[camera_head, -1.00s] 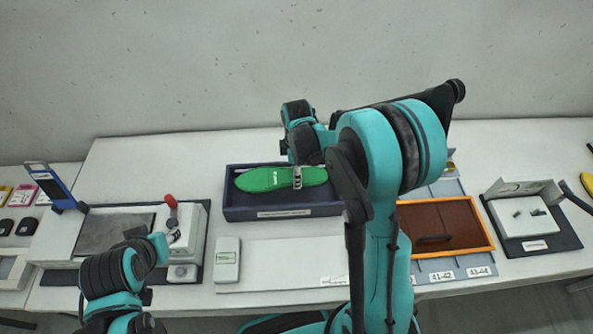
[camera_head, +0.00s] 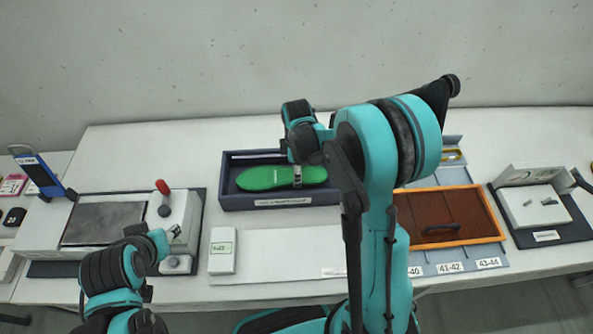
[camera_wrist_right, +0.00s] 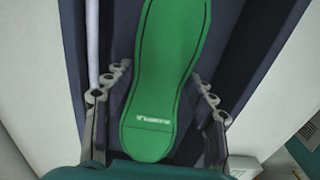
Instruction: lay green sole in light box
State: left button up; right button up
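The green sole (camera_head: 268,178) is flat and lengthwise over the inside of the dark blue light box (camera_head: 282,202). In the right wrist view the sole (camera_wrist_right: 165,70) runs between the two fingers of my right gripper (camera_wrist_right: 160,70), with a pale tube along the box's left side. I cannot tell whether the sole touches the box floor. My left gripper (camera_head: 174,233) hangs near the grey-plated device; its fingers are too small to read.
The grey-plated device (camera_head: 103,223) with a red-knobbed lever stands left of the light box. A white handheld unit (camera_head: 222,250) lies in front. An orange-rimmed brown tray (camera_head: 490,238) sits right, and a small white open case (camera_head: 530,210) stands farther right.

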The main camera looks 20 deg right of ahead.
jog(key=o, duration=0.5)
notch_tip(320, 180, up, 12)
dwell(0.4)
dwell(0.3)
